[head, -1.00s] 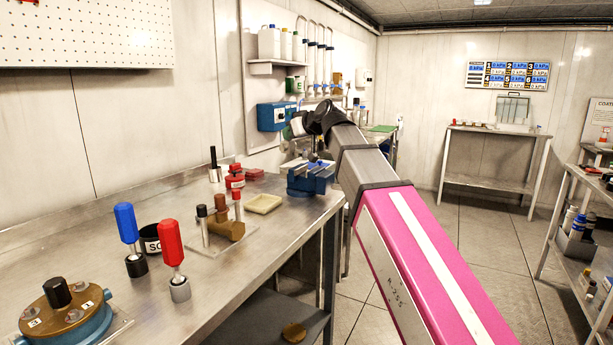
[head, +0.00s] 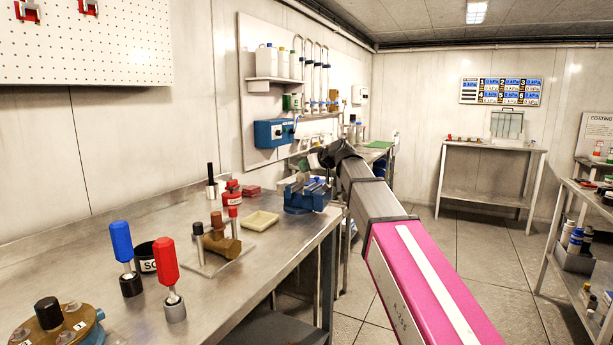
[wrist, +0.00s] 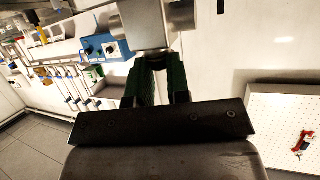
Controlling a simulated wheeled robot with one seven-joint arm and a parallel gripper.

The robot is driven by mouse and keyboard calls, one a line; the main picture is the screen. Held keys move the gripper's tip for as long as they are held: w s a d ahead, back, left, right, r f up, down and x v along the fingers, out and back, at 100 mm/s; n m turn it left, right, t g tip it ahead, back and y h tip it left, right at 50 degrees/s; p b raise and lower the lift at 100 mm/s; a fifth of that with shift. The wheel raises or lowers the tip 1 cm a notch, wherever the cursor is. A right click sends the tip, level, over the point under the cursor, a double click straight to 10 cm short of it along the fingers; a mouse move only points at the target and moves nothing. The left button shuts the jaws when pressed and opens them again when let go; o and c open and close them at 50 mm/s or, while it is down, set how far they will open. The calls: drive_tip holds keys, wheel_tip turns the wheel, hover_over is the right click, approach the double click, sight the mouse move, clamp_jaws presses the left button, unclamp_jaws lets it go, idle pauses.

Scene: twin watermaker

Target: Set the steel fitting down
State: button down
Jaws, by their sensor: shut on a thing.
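In the wrist view my gripper (wrist: 159,65) has two dark green fingers shut on a grey steel fitting (wrist: 143,22), which runs up out of the top of the picture. In the head view my pink and grey arm reaches away over the bench's far right end. The gripper there is mostly hidden behind the black wrist, with a little green (head: 303,168) showing. It is above and close behind the blue vise (head: 306,198).
A wall panel with a blue box (head: 272,133) rises behind.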

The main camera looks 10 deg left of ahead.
sight(307, 175)
wheel_tip(307, 175, down, 3)
drive_tip(key=shift+f, duration=0.15)
drive_tip(key=c, duration=1.1)
unclamp_jaws()
drive_tip(key=shift+f, duration=0.15)
